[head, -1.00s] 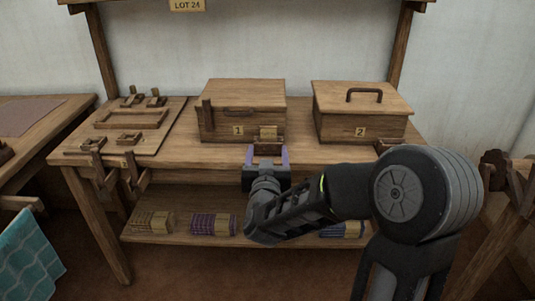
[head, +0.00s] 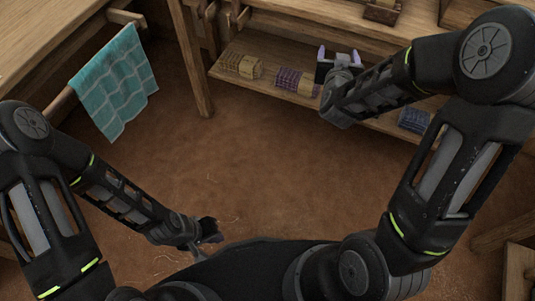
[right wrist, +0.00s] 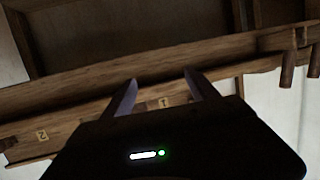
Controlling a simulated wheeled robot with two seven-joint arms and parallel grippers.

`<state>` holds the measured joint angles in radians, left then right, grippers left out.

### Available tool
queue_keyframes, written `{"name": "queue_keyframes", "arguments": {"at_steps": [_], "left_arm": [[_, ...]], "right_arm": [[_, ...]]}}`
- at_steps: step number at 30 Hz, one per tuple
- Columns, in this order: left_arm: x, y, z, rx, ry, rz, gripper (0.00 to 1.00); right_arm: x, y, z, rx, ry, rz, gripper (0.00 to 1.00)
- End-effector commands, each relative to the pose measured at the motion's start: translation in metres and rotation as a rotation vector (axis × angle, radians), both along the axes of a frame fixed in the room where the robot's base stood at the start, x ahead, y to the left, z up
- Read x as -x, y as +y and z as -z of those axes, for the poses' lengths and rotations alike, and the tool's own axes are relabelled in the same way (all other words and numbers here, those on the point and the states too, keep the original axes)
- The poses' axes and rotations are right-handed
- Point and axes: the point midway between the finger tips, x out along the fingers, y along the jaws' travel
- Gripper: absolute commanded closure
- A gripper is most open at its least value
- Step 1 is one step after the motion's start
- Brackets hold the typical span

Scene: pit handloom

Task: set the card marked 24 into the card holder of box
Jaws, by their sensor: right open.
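My right gripper (head: 338,52) is open, its two pale purple fingers apart, in front of the table's front edge and above the lower shelf. In the right wrist view its fingers (right wrist: 163,92) are spread with nothing visibly held between them. The plate marked 1 (right wrist: 164,102) shows beyond them, and the plate marked 2 (right wrist: 42,135) is further left. A small dark wooden holder (head: 382,12) stands on the tabletop at the top edge of the head view; a number on it cannot be read. My left gripper (head: 208,231) hangs low over the floor, its jaws unclear.
The lower shelf (head: 270,98) carries bundles with tan (head: 241,66), purple (head: 296,81) and blue (head: 414,120) parts. A teal cloth (head: 115,82) hangs on a rail at left. The brown floor between is clear. Part of a box (head: 462,14) shows at top right.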

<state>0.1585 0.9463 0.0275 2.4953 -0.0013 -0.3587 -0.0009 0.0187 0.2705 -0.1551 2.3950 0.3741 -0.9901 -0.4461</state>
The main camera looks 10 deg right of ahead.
Motion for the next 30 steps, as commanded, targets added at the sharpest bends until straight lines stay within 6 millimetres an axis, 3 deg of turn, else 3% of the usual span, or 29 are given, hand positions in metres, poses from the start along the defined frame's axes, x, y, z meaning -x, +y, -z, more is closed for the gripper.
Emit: {"name": "queue_keyframes", "arguments": {"at_steps": [1, 4, 6, 9, 12, 15, 19, 22, 30], "left_arm": [[0.000, 0.000, 0.000, 0.000, 0.000, 0.000, 1.00], [0.000, 0.000, 0.000, 0.000, 0.000, 0.000, 1.00], [0.000, 0.000, 0.000, 0.000, 0.000, 0.000, 1.00], [0.000, 0.000, 0.000, 0.000, 0.000, 0.000, 1.00], [0.000, 0.000, 0.000, 0.000, 0.000, 0.000, 1.00], [0.000, 0.000, 0.000, 0.000, 0.000, 0.000, 1.00], [0.000, 0.000, 0.000, 0.000, 0.000, 0.000, 1.00], [0.000, 0.000, 0.000, 0.000, 0.000, 0.000, 1.00], [0.000, 0.000, -0.002, 0.000, 0.000, 0.000, 1.00]], "right_arm": [[0.005, 0.025, 0.044, -0.050, 0.092, -0.063, 0.32], [0.030, 0.082, 0.130, -0.174, 0.289, -0.187, 0.32], [0.063, 0.122, 0.187, -0.270, 0.444, -0.263, 0.32], [0.125, 0.177, 0.254, -0.406, 0.667, -0.354, 0.32], [0.193, 0.221, 0.297, -0.522, 0.870, -0.414, 0.32], [0.247, 0.250, 0.318, -0.605, 1.021, -0.449, 0.32], [0.286, 0.268, 0.327, -0.659, 1.128, -0.473, 0.32], [0.294, 0.271, 0.329, -0.671, 1.150, -0.476, 0.32], [0.293, 0.271, 0.327, -0.668, 1.147, -0.476, 0.32]]}}
